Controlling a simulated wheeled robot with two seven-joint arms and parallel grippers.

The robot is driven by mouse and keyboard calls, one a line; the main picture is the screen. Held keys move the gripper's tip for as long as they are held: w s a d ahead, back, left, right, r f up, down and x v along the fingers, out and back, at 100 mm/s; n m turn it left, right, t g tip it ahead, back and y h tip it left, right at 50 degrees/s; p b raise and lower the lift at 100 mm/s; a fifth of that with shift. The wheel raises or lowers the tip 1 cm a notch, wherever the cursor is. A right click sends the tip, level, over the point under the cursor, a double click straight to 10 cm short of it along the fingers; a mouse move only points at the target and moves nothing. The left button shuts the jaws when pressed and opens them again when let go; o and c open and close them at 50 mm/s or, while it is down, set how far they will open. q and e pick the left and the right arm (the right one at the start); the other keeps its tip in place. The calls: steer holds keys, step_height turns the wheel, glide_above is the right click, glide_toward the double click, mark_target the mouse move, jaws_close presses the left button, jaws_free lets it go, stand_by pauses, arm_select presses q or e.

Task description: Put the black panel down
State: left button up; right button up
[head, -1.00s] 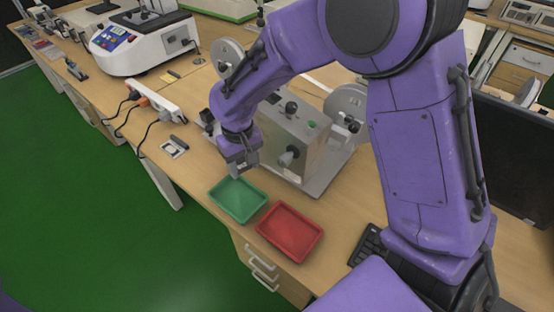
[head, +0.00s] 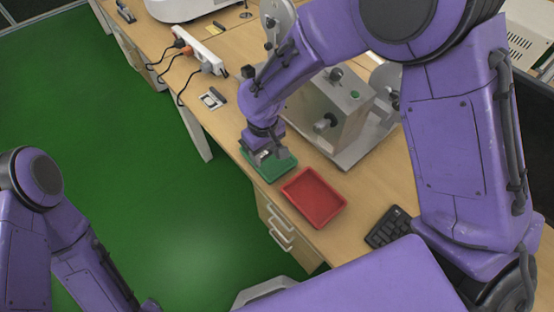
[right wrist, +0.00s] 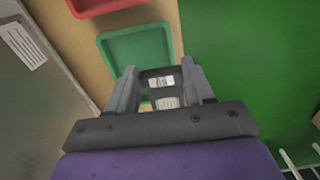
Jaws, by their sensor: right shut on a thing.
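My right gripper (head: 264,156) is at the green tray (head: 286,167) and covers part of it in the head view. In the right wrist view its two fingers (right wrist: 159,72) are shut on a small black panel (right wrist: 160,91) with white printed labels. The green tray (right wrist: 135,45) shows beyond the fingertips in that view. The panel appears to be over or at the tray's near side; whether it touches the tray is hidden. In the head view the panel is mostly hidden by the gripper. My left arm shows at the lower left, but its gripper is out of view.
A red tray (head: 313,197) lies beside the green one. A grey metal machine (head: 330,112) with reels stands behind the trays. A keyboard (head: 387,228) is to the right. A power strip (head: 200,52) and a small switch plate (head: 212,99) lie farther left. The desk edge is close to the trays.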

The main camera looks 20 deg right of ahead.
glide_above(278, 169)
step_height(278, 169, down, 5)
steer(key=shift+f, duration=0.15)
step_height(278, 169, down, 3)
steer(key=shift+r+p, duration=0.2)
steer(key=shift+p, duration=0.4)
steer(key=shift+f, duration=0.15)
steer(key=shift+f, duration=0.1)
steer(key=o, duration=1)
steer(key=shift+f, duration=0.1)
step_height(278, 169, up, 12)
steer(key=shift+r+b, duration=0.25)
steer(key=shift+b, duration=0.2)
